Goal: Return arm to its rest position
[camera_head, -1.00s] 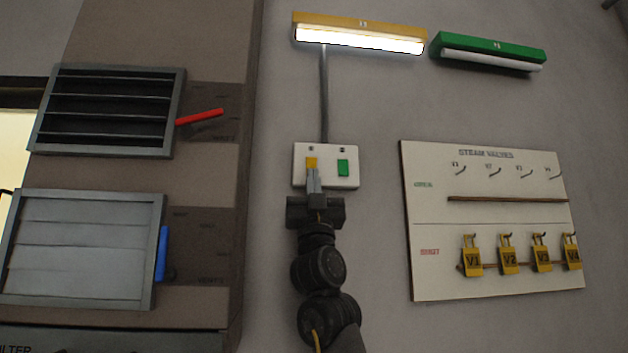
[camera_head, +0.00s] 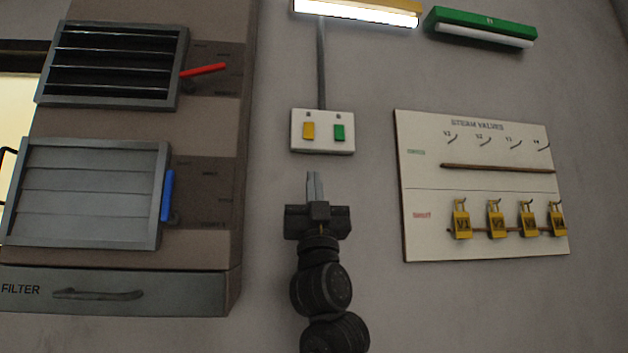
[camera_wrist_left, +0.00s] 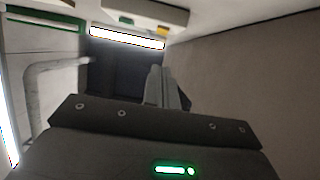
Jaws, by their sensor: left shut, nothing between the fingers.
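My left gripper (camera_head: 314,187) is shut and empty, pointing up, below the switch box and apart from it. Its fingers also show in the left wrist view (camera_wrist_left: 165,88). The white switch box (camera_head: 322,146) on the wall carries a yellow switch (camera_head: 308,130) and a green switch (camera_head: 339,132). The lamp with the yellow housing (camera_head: 360,12) above is lit. The lamp with the green housing (camera_head: 480,28) looks unlit. My right gripper is not in view.
A steam valves board (camera_head: 480,180) hangs at right with several yellow tags on its lower row. At left a brown cabinet (camera_head: 110,123) has louvres, a red lever (camera_head: 204,70), a blue lever (camera_head: 167,195) and a filter drawer (camera_head: 130,280). The wall between is bare.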

